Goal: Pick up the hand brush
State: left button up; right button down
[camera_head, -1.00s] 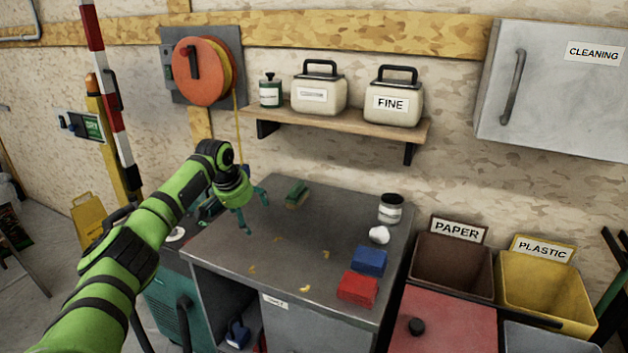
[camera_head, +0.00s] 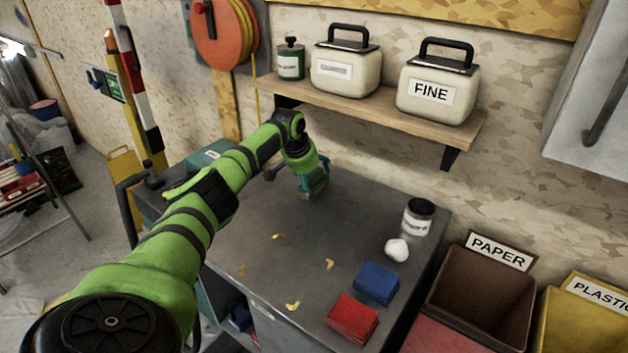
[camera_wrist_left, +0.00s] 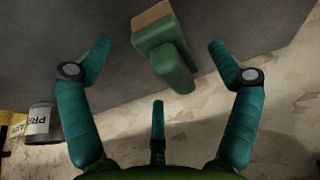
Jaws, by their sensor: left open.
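The hand brush (camera_wrist_left: 165,52) has a green handle and body and a tan bristle block. In the left wrist view it lies at the top middle, in the gap between the spread fingers and apart from them. In the head view the brush (camera_head: 318,194) is mostly hidden behind my left gripper (camera_head: 312,178), at the back of the grey bench top (camera_head: 340,220). My left gripper is open and empty, with its teal fingers around the brush's place. My right gripper is not in view.
A labelled can (camera_head: 418,217), a white lump (camera_head: 397,249), a blue block (camera_head: 376,283) and a red block (camera_head: 351,319) stand on the bench's right side. Yellow scraps (camera_head: 292,306) lie in front. A wall shelf (camera_head: 375,112) with containers hangs above the back.

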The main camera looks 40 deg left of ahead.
pick_arm(q)
jog(key=shift+x, duration=1.2)
jog(key=shift+w+f, duration=0.2)
jog(key=shift+w, duration=0.05)
jog(key=c, duration=1.3)
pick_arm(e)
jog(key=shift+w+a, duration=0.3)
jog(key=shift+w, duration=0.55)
pick_arm(q)
jog(key=shift+b, duration=0.3)
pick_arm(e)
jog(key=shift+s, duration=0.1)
pick_arm(q)
jog(key=shift+r, duration=0.1)
